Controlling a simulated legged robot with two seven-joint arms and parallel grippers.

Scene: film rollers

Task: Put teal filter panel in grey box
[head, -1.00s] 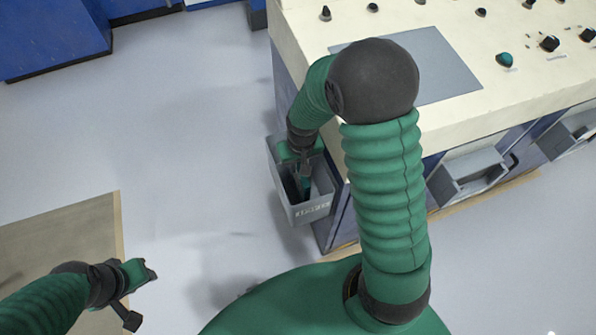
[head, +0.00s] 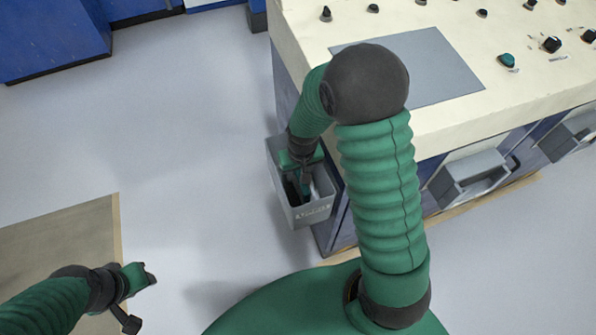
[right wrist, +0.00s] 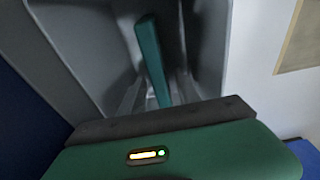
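The grey box (head: 312,213) hangs at the left end of the cream-topped console, its top open. My right gripper (head: 299,188) reaches down into it. In the right wrist view, the teal filter panel (right wrist: 151,55) stands slightly tilted inside the box, beyond my gripper body. Grey finger shapes (right wrist: 160,95) show on both sides of its lower part, with gaps, so the gripper looks open around it. The panel's lower end is hidden by the gripper body. My left gripper (head: 142,278) is at the lower left, over the floor, away from the box; its fingers are unclear.
The console (head: 460,120) has knobs and a grey plate (head: 440,70) on top. More grey bins (head: 470,178) sit along its front. Blue cabinets (head: 50,40) stand at the upper left. A brown mat (head: 60,235) lies at the lower left. The floor between is clear.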

